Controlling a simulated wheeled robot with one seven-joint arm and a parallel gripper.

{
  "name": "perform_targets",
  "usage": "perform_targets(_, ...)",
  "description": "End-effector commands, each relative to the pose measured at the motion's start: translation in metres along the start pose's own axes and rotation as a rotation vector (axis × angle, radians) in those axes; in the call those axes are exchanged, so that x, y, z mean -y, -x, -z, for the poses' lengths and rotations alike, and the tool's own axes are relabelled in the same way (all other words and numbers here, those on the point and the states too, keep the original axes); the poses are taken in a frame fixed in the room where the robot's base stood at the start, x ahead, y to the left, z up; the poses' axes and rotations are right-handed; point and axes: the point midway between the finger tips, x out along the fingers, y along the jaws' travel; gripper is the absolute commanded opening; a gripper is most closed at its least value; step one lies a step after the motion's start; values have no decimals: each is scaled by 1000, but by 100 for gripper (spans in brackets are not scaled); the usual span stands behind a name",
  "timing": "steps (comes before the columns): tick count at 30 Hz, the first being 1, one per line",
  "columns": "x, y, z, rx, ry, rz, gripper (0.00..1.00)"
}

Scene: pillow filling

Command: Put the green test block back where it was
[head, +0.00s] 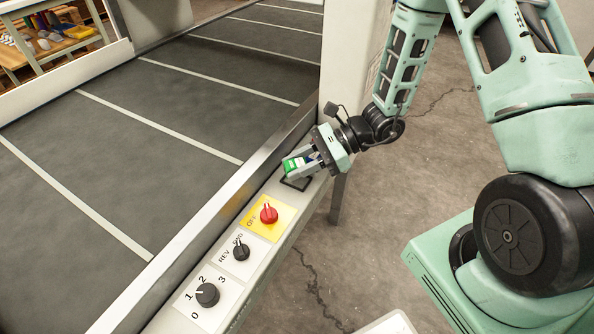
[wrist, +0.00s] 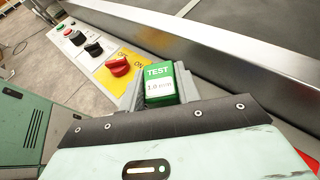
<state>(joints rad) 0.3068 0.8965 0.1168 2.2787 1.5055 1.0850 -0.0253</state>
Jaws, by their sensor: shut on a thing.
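The green test block (head: 291,166) is between the fingers of my gripper (head: 304,164), at the far end of the control panel strip. In the wrist view the block (wrist: 159,84) shows the word TEST and a white label below it. The gripper (wrist: 160,93) is shut on it. A black-outlined rectangle (head: 297,184) on the panel lies just below the block and gripper. I cannot tell whether the block touches the panel.
The panel carries a red switch on a yellow plate (head: 268,214), a FWD/REV knob (head: 241,251) and a numbered knob (head: 207,294). A metal rail (head: 215,201) separates the panel from the dark conveyor belt (head: 150,110). A white post (head: 352,60) stands close behind the gripper.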

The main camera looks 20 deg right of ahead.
Motion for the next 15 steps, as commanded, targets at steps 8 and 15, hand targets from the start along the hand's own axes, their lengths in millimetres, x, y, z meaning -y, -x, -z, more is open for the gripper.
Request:
perform_targets(8,0,-7,17,0,1,2,6)
perform_targets(15,0,-8,20,0,0,1,6)
